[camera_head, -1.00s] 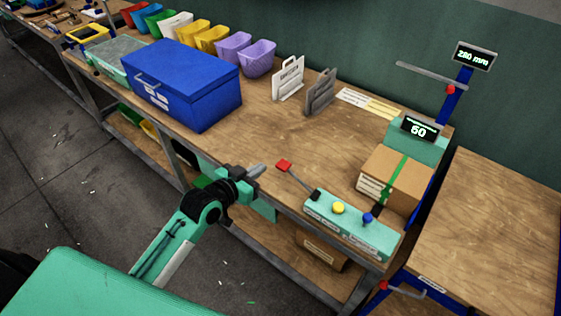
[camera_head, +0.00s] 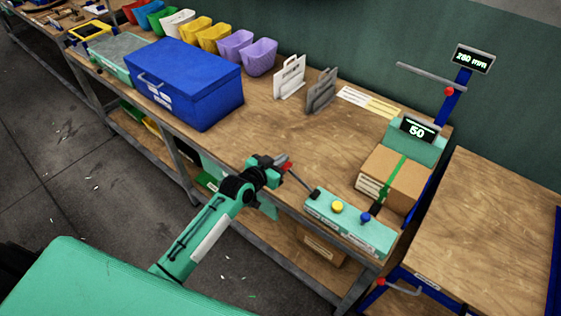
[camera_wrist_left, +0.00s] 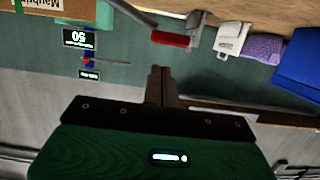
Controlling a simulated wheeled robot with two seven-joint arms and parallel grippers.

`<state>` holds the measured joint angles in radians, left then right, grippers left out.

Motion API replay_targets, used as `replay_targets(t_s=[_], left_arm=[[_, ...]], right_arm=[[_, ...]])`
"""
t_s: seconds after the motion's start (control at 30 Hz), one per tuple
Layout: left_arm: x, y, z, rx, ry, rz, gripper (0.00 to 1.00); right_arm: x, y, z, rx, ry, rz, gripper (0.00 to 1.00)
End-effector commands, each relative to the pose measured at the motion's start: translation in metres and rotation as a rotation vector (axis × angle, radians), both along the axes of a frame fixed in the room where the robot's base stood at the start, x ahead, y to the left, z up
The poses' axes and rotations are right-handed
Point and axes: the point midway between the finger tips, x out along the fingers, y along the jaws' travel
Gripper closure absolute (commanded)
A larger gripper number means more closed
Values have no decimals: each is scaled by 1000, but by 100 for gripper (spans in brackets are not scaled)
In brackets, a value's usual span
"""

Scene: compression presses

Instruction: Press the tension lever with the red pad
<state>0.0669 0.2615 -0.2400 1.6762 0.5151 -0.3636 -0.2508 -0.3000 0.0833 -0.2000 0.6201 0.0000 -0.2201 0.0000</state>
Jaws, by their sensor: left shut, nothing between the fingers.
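The tension lever (camera_head: 302,183) rises from the left end of a teal control box (camera_head: 350,225) on the bench's front edge. Its red pad (camera_head: 288,167) is partly hidden by my left gripper (camera_head: 283,159), which is shut and empty right at the pad. In the left wrist view the red pad (camera_wrist_left: 169,39) shows just beyond the shut fingertips (camera_wrist_left: 160,70); I cannot tell whether they touch it. A cardboard box (camera_head: 400,178) with a green strap stands behind the control box. A small display (camera_head: 417,130) reads 50. My right gripper is not in view.
The control box also has a yellow button (camera_head: 337,207) and a blue knob (camera_head: 366,217). A blue chest (camera_head: 190,85), purple bins (camera_head: 259,57) and two upright holders (camera_head: 320,92) stand to the left. The bench between chest and lever is clear.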

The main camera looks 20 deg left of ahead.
Motion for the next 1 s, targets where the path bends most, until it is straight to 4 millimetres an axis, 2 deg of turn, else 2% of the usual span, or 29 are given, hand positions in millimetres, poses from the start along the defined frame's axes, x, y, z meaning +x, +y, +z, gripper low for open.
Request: replay_targets(t_s=[0.27, 0.67, 1.0], left_arm=[[0, 0, -20, -1, -2, 0, 100], [0, 1, -22, -3, -1, 0, 100], [2, 5, -31, -61, 20, 1, 100]], right_arm=[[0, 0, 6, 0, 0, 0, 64], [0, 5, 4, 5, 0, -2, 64], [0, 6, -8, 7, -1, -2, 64]])
